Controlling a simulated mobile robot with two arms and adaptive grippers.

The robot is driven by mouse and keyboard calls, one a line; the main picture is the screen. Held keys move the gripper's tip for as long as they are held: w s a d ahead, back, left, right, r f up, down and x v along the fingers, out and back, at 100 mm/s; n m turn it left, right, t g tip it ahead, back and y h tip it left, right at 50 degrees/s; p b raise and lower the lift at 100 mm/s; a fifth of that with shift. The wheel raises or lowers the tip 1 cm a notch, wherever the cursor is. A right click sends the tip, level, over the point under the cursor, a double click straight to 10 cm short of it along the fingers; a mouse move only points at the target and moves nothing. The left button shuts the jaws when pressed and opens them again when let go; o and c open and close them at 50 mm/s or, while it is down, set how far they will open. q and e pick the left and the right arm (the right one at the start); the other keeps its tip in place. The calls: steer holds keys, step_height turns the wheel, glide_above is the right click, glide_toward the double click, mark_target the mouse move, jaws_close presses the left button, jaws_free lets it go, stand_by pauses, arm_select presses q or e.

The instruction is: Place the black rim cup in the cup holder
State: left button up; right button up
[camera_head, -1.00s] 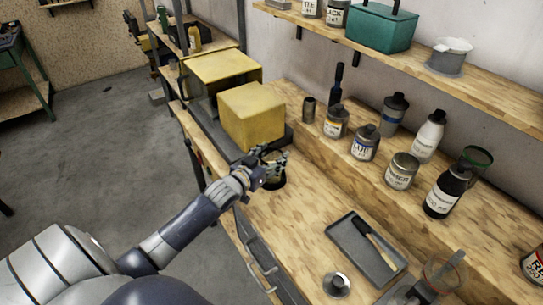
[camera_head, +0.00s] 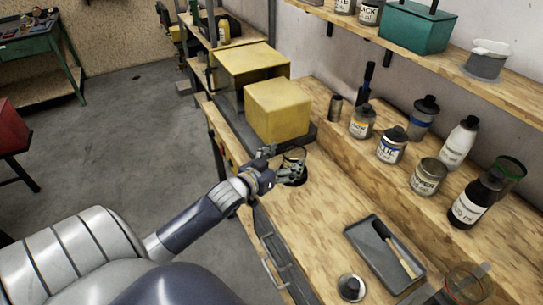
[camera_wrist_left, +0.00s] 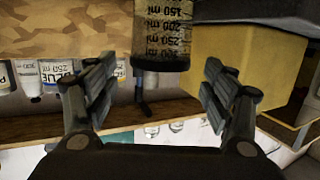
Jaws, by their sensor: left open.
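The black rim cup (camera_head: 294,157) is a clear measuring cup with a dark rim, standing on the workbench beside the yellow boxes. It shows close up in the left wrist view (camera_wrist_left: 160,40), with dark volume marks and a black band. My left gripper (camera_head: 277,172) is open just left of the cup, partly covering it. In the wrist view the cup appears between and beyond the spread fingers, not gripped. A dark fixture (camera_head: 428,294) with a red-rimmed clear cup (camera_head: 466,281) is at the lower right; I cannot tell whether it is the cup holder. My right gripper is not in view.
Yellow boxes (camera_head: 278,110) stand behind the cup. A grey tray (camera_head: 365,255) with a brush and a small metal can (camera_head: 351,287) are nearer. Several bottles and jars line the raised ledge (camera_head: 350,150). Bare bench (camera_head: 330,205) lies between cup and tray.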

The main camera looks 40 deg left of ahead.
arm_select(q)
steer(key=s+r, duration=0.1)
steer(key=s, duration=0.5)
steer(key=shift+s+r+b, duration=0.2)
steer(key=shift+s+b, duration=0.1)
steer(key=shift+b, duration=0.15)
